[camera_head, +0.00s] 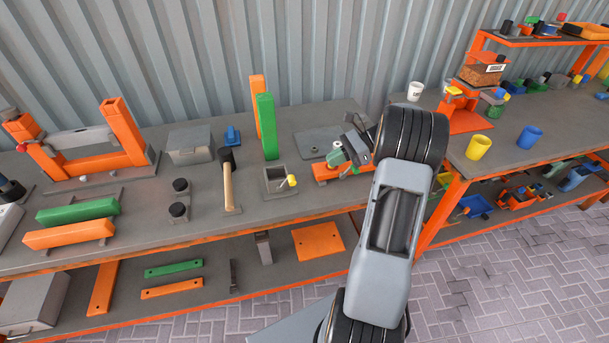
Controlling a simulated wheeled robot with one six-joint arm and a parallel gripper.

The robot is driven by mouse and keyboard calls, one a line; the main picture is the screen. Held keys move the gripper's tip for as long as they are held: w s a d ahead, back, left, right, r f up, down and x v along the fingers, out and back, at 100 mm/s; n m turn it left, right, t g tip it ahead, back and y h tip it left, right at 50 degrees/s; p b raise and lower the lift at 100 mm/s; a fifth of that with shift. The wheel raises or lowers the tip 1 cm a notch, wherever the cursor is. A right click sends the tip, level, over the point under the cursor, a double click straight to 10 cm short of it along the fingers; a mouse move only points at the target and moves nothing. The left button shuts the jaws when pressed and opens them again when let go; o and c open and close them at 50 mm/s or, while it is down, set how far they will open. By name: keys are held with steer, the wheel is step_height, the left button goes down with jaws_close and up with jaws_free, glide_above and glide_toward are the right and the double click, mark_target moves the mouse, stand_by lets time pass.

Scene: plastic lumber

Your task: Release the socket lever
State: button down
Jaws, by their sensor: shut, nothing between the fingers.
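A grey square socket (274,179) stands on the bench near its front edge. A small lever with a yellow knob (292,180) sticks out at its right side. My gripper (349,150) is to the right of this socket and farther back, apart from the lever. It is shut and holds nothing. It is close to a small fixture with an orange base (324,173) and a green round part (334,158). My arm hides part of this fixture, and I cannot tell whether my fingers touch it.
Upright green (266,127) and orange (256,92) boards stand behind the socket. A grey plate (318,139) lies behind the fixture. A second bench on the right holds yellow (478,147) and blue (529,137) cups.

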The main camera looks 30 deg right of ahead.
steer(key=x, duration=1)
steer(key=shift+p, duration=0.35)
